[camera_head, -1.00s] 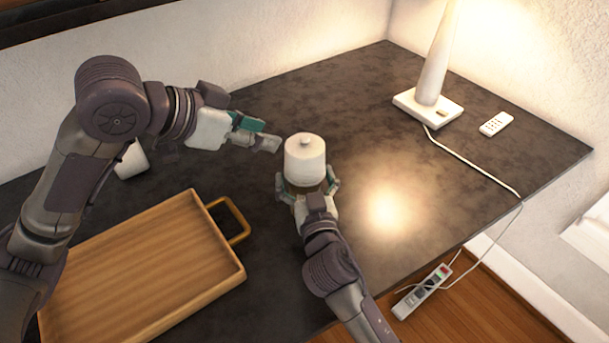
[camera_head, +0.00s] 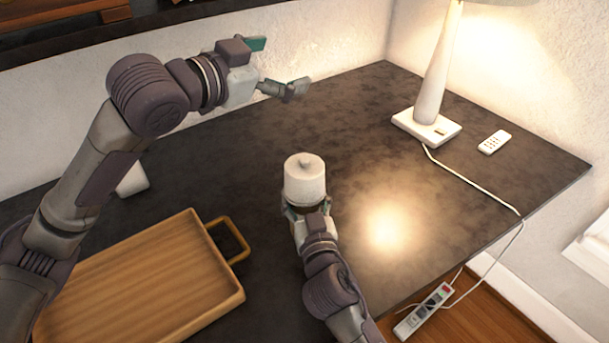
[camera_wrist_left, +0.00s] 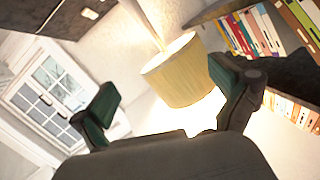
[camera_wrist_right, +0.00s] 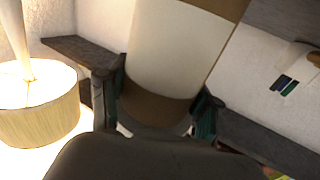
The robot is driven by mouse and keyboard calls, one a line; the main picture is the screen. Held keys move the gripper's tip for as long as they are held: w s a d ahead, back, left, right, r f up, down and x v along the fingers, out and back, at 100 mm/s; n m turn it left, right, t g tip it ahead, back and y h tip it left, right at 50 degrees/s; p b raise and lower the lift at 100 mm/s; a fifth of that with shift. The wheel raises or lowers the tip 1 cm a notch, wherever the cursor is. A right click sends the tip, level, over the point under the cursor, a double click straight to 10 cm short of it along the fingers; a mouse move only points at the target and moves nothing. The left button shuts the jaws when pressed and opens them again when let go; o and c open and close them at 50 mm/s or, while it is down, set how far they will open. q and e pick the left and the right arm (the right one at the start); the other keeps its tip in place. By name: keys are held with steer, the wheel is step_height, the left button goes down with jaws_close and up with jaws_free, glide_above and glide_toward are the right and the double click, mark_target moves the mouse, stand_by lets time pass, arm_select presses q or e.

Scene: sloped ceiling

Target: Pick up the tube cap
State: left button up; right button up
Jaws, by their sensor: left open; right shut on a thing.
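A white tube (camera_head: 304,185) stands upright near the middle of the table, its pale cap (camera_head: 305,162) with a small round knob on top. My right gripper (camera_head: 308,208) is shut around the tube's lower part. In the right wrist view the pale tube (camera_wrist_right: 180,45), with brown bands, is between the fingers (camera_wrist_right: 160,105). My left gripper (camera_head: 279,66) is open and empty, raised up and back from the tube, clear of the cap. In the left wrist view the open fingers (camera_wrist_left: 170,100) have nothing between them; a lampshade (camera_wrist_left: 175,72) shows beyond.
A wooden tray (camera_head: 150,275) lies at the front left. A white cup-like thing (camera_head: 133,181) is partly hidden behind my left arm. The table's middle right is clear.

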arm_select(q)
steer(key=s+d+r+m+h, duration=0.1)
steer(key=d+r+m+h, duration=0.35)
steer(key=r+m, duration=0.3)
steer(key=s+d+r+m+h, duration=0.1)
steer(key=d+r+m+h, duration=0.2)
steer(key=r+m+h, duration=0.45)
steer(key=s+d+f+m+g+y, duration=0.3)
steer(key=s+d+m+g, duration=0.7)
steer(key=m+g, duration=0.85)
steer(key=m+t+y, duration=0.7)
steer(key=m+y, duration=0.4)
steer(key=y, duration=0.9)
glide_above(305, 160)
steer(key=shift+g, duration=0.25)
steer(key=f, duration=2.1)
steer(key=shift+d, duration=0.2)
steer(key=f, duration=0.5)
steer(key=shift+a+f, duration=0.15)
steer(key=shift+a, duration=0.05)
steer(key=shift+w+f, duration=0.15)
steer(key=shift+f, duration=1.45)
steer(key=shift+w+f, duration=0.15)
steer(key=shift+f, duration=1.4)
steer(key=c, duration=0.8)
